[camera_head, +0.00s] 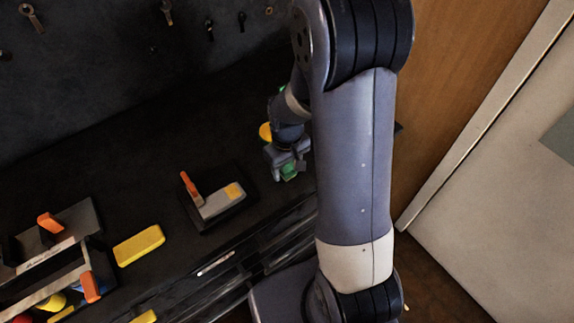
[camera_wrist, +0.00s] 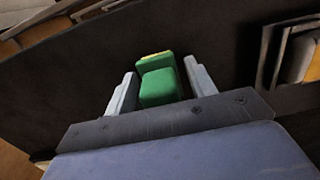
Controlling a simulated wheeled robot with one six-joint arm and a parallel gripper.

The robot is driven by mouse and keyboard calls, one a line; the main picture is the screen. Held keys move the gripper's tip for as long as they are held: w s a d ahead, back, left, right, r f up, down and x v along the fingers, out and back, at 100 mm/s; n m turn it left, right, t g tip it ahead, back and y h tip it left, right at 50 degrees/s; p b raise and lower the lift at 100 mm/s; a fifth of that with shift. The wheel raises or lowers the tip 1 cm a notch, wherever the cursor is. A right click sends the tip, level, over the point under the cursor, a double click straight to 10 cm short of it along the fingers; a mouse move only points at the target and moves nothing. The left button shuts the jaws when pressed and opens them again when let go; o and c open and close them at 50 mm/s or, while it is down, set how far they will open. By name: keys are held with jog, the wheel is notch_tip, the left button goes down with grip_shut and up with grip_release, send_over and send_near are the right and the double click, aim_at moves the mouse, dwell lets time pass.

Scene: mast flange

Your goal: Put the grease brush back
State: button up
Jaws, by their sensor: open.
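My gripper (camera_head: 288,163) is low over the dark bench top, right of the middle in the head view. In the wrist view its two pale fingers (camera_wrist: 159,70) are apart. A green block-like thing (camera_wrist: 159,86) with a yellow strip at its far end lies between them, with a gap at each side. The green also shows at the gripper in the head view (camera_head: 289,173). It may be the grease brush, but its bristles do not show and I cannot tell for sure.
A dark tray (camera_head: 215,222) holds a grey block with an orange handle, left of my gripper. A yellow block (camera_head: 139,245) and an open caddy (camera_head: 85,218) with orange-handled things stand further left. A round yellow thing (camera_head: 265,131) is behind my gripper. Tools hang on the dark back wall.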

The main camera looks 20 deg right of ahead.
jog(key=shift+r, duration=0.1)
notch_tip(320, 180, up, 12)
jog(key=shift+r, duration=0.1)
dwell(0.4)
